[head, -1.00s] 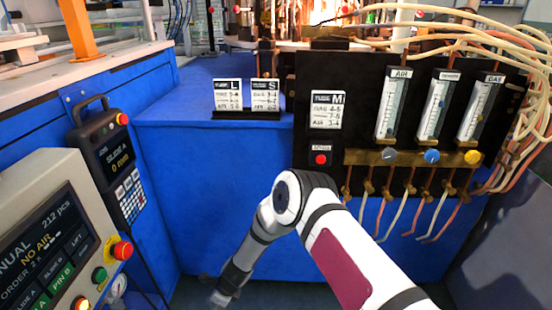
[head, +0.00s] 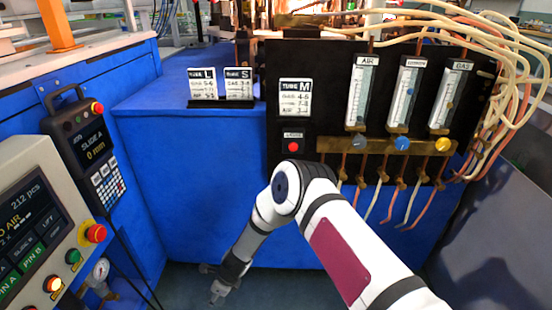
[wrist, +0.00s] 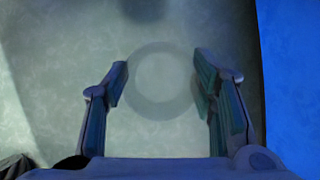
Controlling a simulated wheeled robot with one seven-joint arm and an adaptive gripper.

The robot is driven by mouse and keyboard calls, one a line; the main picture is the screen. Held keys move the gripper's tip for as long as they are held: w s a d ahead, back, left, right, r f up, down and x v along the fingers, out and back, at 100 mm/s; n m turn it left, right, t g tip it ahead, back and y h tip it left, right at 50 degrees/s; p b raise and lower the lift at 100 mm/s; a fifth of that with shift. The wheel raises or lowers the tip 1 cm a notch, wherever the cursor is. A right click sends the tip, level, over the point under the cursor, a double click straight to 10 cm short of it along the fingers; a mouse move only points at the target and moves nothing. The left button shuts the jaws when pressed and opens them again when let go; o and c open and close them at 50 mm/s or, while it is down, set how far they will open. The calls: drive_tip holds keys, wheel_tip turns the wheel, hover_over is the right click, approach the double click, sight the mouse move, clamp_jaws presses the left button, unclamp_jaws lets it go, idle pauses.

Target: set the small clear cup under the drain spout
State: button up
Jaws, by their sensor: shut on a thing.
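My gripper (wrist: 162,75) points down, low near the floor, in the wrist view. Its two fingers are shut on the small clear cup (wrist: 161,80), which shows as a faint pale ring between the fingertips. In the head view my gripper (head: 217,288) is small and dark at the bottom, in front of the blue cabinet. The cup cannot be made out there. I cannot make out a drain spout in either view.
The blue cabinet (head: 190,190) stands close ahead; its face fills the wrist view's right edge. A black panel with flow tubes (head: 400,92) and hanging hoses is at right. A control box (head: 40,225) and pendant (head: 88,150) stand at left. Grey floor (wrist: 50,60) lies below my gripper.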

drive_tip(key=shift+w+d+r, duration=0.1)
drive_tip(key=shift+d+r, duration=0.15)
drive_tip(key=shift+r, duration=0.05)
drive_tip(key=s+d+r+n+g+h, duration=0.3)
drive_tip(key=d+r+n, duration=0.7)
drive_tip(key=d+r, duration=1)
drive_tip(key=s+d+r+n+g+h, duration=0.25)
drive_tip(key=s+d+r+n, duration=0.25)
drive_tip(key=d+r+n, duration=1.05)
wheel_tip(320, 180, up, 29)
drive_tip(key=s+d+m+p, duration=0.2)
drive_tip(key=m+p, duration=0.2)
drive_tip(key=p, duration=3)
drive_tip(key=shift+s+d+m+y, duration=0.25)
drive_tip(key=shift+d+m+y, duration=0.1)
drive_tip(key=shift+d+y, duration=0.1)
drive_tip(key=shift+g, duration=0.25)
